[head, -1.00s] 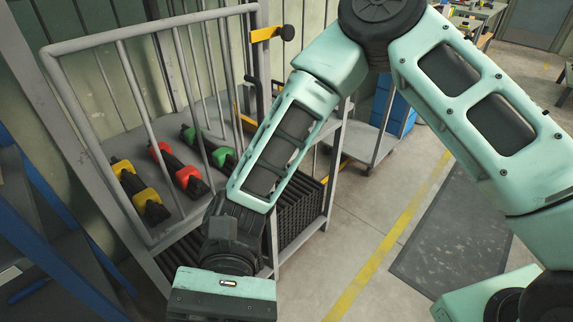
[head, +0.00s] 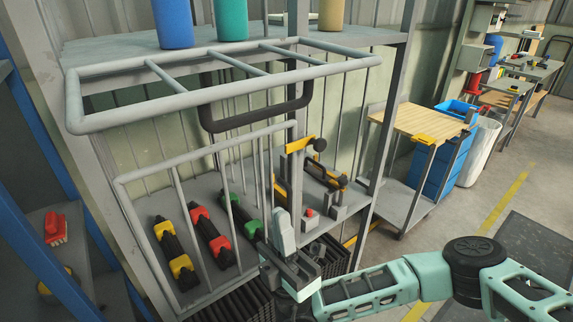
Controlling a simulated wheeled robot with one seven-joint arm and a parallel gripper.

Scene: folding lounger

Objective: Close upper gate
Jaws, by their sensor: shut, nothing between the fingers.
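The upper gate (head: 108,123) is a grey tubular frame with crossbars. It sticks out nearly flat from the rack, below the upper shelf, so it stands open. A black U-shaped handle (head: 212,122) hangs under its middle. The lower gate (head: 178,185) is an upright grey barred frame across the lower shelf, with a yellow latch (head: 299,145) near its right end. My gripper (head: 283,230) is in front of the lower shelf, below and apart from the upper gate and its handle. It is shut and empty; its fingertips are hard to make out.
Yellow, red and green-ended black tools (head: 210,236) lie on the lower shelf. A blue-framed rack (head: 40,150) is close at left. A wood-topped cart (head: 415,121) and open floor are at right.

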